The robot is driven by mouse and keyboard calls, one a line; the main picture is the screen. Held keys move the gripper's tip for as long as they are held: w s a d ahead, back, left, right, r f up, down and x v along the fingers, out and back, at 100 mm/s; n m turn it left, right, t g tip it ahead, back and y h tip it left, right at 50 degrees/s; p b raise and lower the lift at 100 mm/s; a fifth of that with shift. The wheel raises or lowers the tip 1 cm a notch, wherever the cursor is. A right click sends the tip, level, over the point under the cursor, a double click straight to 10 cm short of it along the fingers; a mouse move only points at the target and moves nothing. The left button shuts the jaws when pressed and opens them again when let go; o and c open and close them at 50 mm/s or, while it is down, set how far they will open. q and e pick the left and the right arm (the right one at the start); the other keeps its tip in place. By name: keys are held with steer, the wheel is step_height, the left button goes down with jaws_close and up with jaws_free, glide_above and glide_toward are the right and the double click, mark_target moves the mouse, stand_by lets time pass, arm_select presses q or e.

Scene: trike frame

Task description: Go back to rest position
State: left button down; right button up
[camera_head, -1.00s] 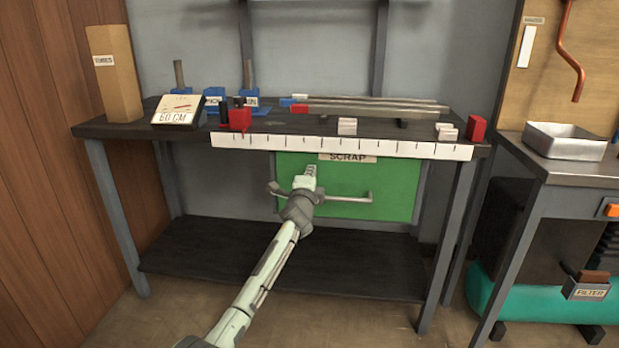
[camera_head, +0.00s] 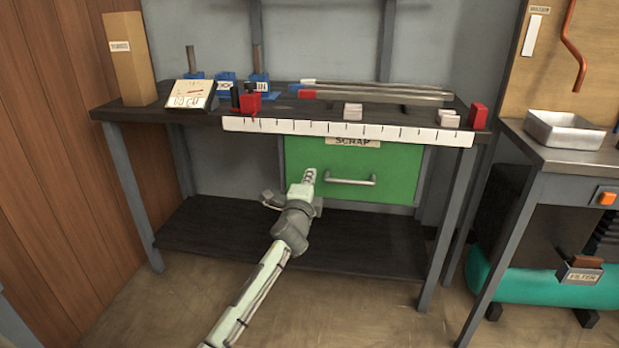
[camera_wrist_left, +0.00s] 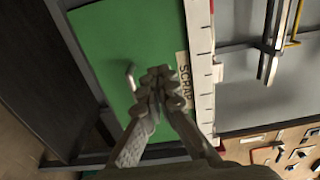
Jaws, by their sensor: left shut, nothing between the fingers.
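My left gripper (camera_head: 310,175) is in front of the green SCRAP drawer (camera_head: 390,165) under the workbench, left of its metal handle (camera_head: 350,181). Its fingers are shut with nothing between them. In the left wrist view the closed fingers (camera_wrist_left: 158,80) show against the green drawer front (camera_wrist_left: 105,50), with the handle (camera_wrist_left: 130,76) partly visible beside them. The gripper looks apart from the handle in the head view. My right gripper is not in view.
The dark workbench top (camera_head: 300,112) holds a scale-like sign (camera_head: 190,94), a red clamp (camera_head: 248,101), metal tubes and blocks. A ruler strip (camera_head: 350,130) runs along its front edge. A metal tray (camera_head: 565,130) stands on the right table. The floor in front is clear.

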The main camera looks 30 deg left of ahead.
arm_select(q)
steer(key=s+f+n+g+p, duration=0.3)
steer(key=s+f+n+g, duration=0.5)
steer(key=s+f, duration=1.15)
steer(key=s+d+f+n+g+h, duration=0.1)
steer(key=s+d+f+n+g, duration=0.1)
steer(key=s, duration=1)
steer(key=s+d+f+n+g+h+p, duration=0.1)
steer(key=s+d+f+n+g+h, duration=0.1)
steer(key=s, duration=1)
step_height(320, 180, down, 3)
steer(key=shift+d+r+n+g+p, duration=0.25)
steer(key=shift+d+n+g, duration=0.35)
steer(key=shift+d+g, duration=0.55)
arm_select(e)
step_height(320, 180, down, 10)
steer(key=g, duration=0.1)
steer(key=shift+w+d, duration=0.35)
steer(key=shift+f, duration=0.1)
